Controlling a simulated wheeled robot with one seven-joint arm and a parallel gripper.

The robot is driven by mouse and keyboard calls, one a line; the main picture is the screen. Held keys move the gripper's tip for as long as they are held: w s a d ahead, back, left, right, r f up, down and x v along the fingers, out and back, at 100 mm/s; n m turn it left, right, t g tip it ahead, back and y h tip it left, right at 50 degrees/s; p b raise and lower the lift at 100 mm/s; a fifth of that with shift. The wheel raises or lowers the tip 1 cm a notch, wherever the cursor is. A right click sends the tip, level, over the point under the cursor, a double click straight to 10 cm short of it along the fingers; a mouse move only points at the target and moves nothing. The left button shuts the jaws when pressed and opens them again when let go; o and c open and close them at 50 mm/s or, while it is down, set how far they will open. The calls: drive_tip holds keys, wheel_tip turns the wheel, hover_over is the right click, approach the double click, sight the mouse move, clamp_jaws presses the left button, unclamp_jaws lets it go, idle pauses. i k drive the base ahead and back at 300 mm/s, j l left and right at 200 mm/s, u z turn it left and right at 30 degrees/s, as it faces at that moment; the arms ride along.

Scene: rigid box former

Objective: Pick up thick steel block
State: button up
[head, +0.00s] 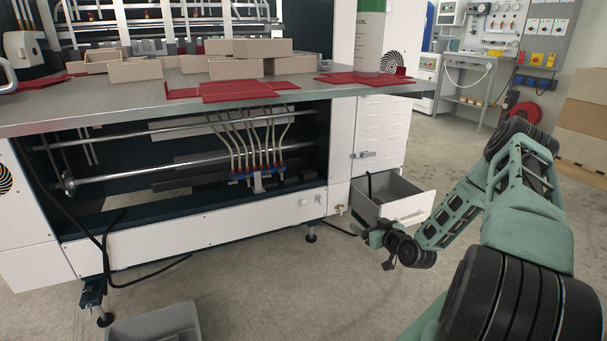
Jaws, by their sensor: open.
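I cannot pick out the thick steel block with certainty. Small grey metallic pieces (170,47) stand at the back of the machine's table, partly behind beige boxes, and are too small to tell apart. My gripper (377,247) is low at the right of the machine, in front of the open drawer (408,207). It is open, with nothing seen between its fingers, and well away from the tabletop. The inside of the drawer shows only in part; a dark thing is at its left side.
The machine's metal table (130,100) holds beige boxes (235,68) and red flat sheets (230,90). A grey bin (155,325) stands on the floor at the lower left. Black cables lie by the machine's foot. Cardboard boxes (590,125) stand far right.

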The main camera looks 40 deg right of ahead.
sight(310, 173)
drive_tip(key=i+l, duration=0.2)
drive_tip(key=i, duration=0.35)
drive_tip(key=i+l, duration=0.2)
drive_tip(key=i, duration=0.3)
